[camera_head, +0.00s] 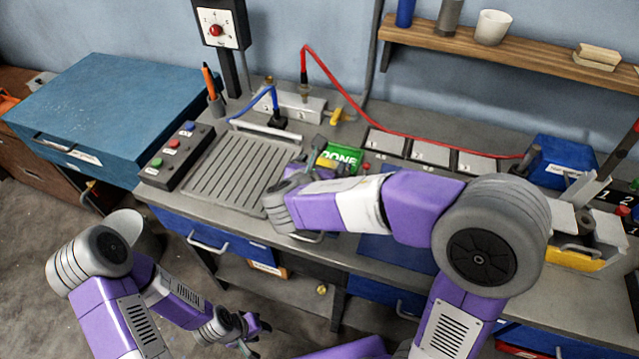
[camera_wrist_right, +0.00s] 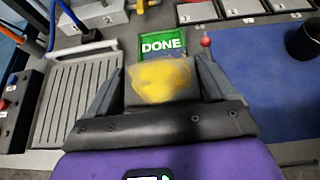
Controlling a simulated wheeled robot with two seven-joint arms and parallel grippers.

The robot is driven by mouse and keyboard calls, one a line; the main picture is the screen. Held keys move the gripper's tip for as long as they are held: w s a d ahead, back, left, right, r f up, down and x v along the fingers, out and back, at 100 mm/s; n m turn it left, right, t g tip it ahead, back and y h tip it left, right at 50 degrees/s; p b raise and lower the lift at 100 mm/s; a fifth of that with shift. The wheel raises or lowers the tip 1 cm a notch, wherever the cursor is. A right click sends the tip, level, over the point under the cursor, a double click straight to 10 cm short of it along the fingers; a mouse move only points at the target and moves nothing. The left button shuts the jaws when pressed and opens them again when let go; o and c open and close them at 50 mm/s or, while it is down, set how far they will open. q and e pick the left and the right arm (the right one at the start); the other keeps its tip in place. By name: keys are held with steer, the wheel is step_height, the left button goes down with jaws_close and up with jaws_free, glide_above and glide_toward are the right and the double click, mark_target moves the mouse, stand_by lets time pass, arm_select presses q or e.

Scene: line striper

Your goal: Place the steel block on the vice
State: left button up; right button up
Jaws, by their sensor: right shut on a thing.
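My right gripper (camera_head: 318,158) is over the middle of the bench, at the right edge of the grooved plate. In the right wrist view, my right gripper (camera_wrist_right: 158,82) is shut on a grey block with a yellow patch (camera_wrist_right: 160,80), which looks like the steel block. In the head view, the gripper and arm mostly hide it.
A green DONE sign (camera_head: 340,157) is just behind the held block. The grooved plate (camera_head: 235,170) and a button box (camera_head: 178,155) are to the left. A red cable (camera_head: 395,133) crosses the back. A blue mat (camera_wrist_right: 262,95) lies to the right, mostly clear.

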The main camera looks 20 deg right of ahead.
steer(key=shift+f+b, duration=0.8)
steer(key=shift+f, duration=1.95)
steer(key=shift+f, duration=0.15)
steer(key=o, duration=1.3)
steer(key=shift+o, duration=0.2)
